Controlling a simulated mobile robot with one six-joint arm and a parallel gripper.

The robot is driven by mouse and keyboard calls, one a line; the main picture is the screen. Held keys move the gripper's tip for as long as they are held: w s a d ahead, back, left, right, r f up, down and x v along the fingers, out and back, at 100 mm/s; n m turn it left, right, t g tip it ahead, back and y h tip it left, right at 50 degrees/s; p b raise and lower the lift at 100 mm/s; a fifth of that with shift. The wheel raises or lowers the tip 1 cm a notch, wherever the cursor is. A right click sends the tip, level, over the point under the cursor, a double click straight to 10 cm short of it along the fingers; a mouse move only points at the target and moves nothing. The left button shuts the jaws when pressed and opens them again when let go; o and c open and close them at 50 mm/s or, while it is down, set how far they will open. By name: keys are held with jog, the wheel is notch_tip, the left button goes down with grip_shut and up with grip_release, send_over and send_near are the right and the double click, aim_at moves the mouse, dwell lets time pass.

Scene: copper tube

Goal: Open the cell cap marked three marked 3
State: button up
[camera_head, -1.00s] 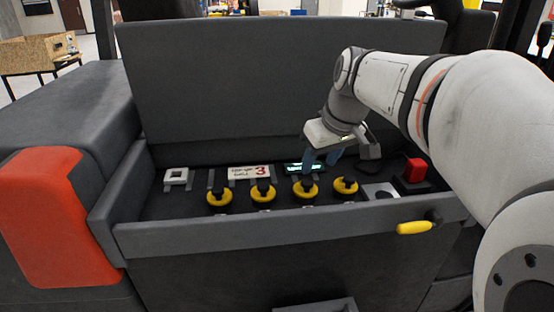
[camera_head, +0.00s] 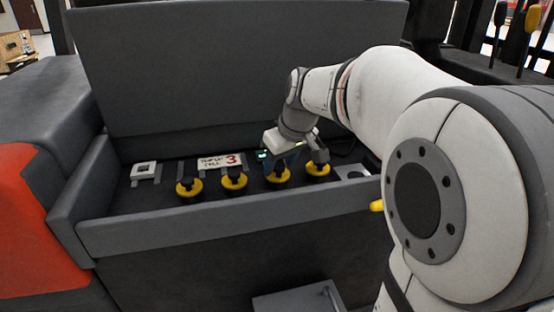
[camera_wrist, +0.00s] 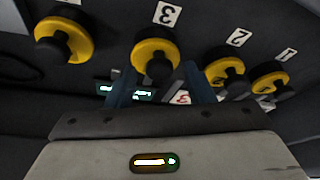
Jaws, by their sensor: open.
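The cell cap marked 3 is a yellow ring with a black knob. It is third from the left in the head view (camera_head: 278,175), and in the wrist view it (camera_wrist: 170,52) lies by a white label 3 (camera_wrist: 168,14). My gripper (camera_head: 283,159) is open and empty. It hangs just behind and above cap 3, with its blue fingers pointing down. In the wrist view the knob lies between the lines of the two fingers, near their tips. I cannot tell whether they touch it.
Similar caps (camera_head: 189,189), (camera_head: 234,181), (camera_head: 317,170) stand in the same row. A card reading 3 (camera_head: 220,161) and a small lit display (camera_head: 264,154) are behind it. The tray's front wall (camera_head: 200,230) and the raised lid (camera_head: 240,70) bound the space.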

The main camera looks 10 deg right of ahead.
jog(key=shift+c, duration=0.2)
jog(key=c, duration=0.9)
jog(key=p, duration=0.1)
jog(key=r+p, duration=0.1)
jog(key=p, duration=0.1)
jog(key=shift+w+g, duration=0.25)
jog(key=shift+g, duration=0.15)
jog(key=shift+c, duration=0.2)
jog(key=w+r+g+p, duration=0.1)
jog(key=p, duration=0.3)
jog(key=shift+r+g+p, duration=0.1)
jog(key=shift+g+p, duration=0.3)
jog(key=g+p, duration=0.1)
jog(key=p, duration=0.2)
jog(key=w+g+p, duration=0.1)
jog(key=p, duration=0.2)
jog(key=shift+w+r+g, duration=0.25)
jog(key=shift+r+g, duration=0.05)
jog(key=g+p, duration=0.1)
jog(key=p, duration=0.1)
jog(key=shift+w+m+p, duration=0.3)
jog(key=shift+w, duration=0.1)
jog(key=shift+w+f+g+p, duration=0.15)
jog(key=shift+w+g+p, duration=0.05)
jog(key=shift+g+p, duration=0.3)
